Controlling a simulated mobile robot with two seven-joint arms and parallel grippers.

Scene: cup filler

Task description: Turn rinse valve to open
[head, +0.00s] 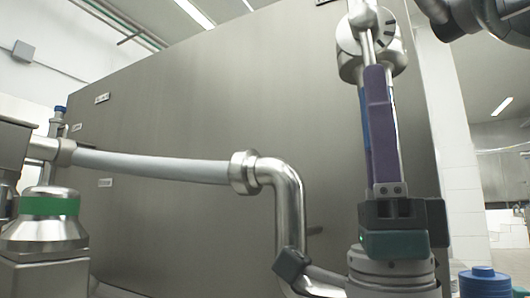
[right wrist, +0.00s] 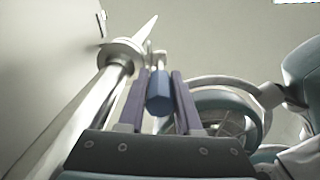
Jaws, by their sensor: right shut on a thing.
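The rinse valve (head: 365,32) is at the upper right of the head view, with a pale round dial and a steel lever pointing down. The lever's blue grip (head: 363,118) shows as a narrow strip beside my right gripper's purple finger. My right gripper (head: 374,75) points upward and is shut on this blue grip. In the right wrist view the blue grip (right wrist: 158,95) lies between the two purple fingers. The finger hides most of the grip in the head view. My left gripper is not in view.
A large grey steel tank wall (head: 190,110) fills the background. A pale hose (head: 150,166) runs to a bent steel pipe (head: 288,200) left of my right arm. A steel fitting with a green band (head: 48,206) stands at the lower left. A blue cap (head: 484,278) is at the lower right.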

